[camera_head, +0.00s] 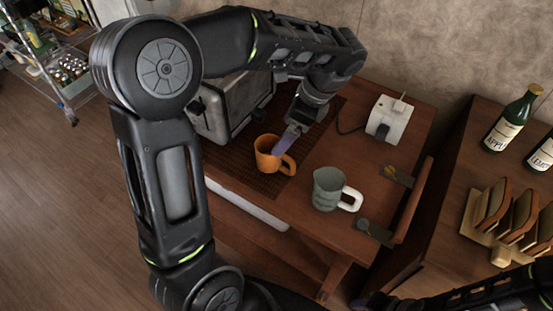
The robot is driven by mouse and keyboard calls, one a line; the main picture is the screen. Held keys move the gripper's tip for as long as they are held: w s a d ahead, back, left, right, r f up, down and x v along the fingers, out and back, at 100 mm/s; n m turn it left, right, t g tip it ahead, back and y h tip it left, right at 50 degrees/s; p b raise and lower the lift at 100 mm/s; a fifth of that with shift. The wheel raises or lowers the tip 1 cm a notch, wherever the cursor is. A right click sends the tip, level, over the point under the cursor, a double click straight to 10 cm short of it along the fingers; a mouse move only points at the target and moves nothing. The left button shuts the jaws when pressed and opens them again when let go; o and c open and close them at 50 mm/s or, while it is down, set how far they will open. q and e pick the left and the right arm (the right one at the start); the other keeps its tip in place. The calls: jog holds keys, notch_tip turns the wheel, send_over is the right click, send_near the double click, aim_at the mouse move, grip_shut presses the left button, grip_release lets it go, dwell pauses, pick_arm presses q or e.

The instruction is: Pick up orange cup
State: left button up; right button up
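The orange cup (268,156) stands upright on a dark slatted mat on the wooden table, with its handle to the right. My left gripper (285,144) reaches down from above, its pale purple finger at the cup's right rim near the handle. Only one finger shows clearly, so I cannot tell whether it is open or closed on the cup. My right gripper (371,301) is low at the bottom edge, away from the cup, mostly cut off and dark.
A grey-green mug (328,189) with a white handle stands right of the orange cup. A metal toaster-like box (221,110) is behind left, a white device (388,119) behind right. Two small dark cards with spoons lie at the right edge. A side cabinet holds bottles (512,120) and a rack (495,222).

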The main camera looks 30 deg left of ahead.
aim_at(276, 159)
pick_arm(q)
jog(key=shift+x, duration=1.35)
jog(key=p+x, duration=0.1)
jog(key=x, duration=0.4)
jog(key=shift+s+f, duration=0.1)
jog(key=shift+s, duration=0.05)
jog(key=shift+c, duration=0.6)
jog(key=c, duration=1.6)
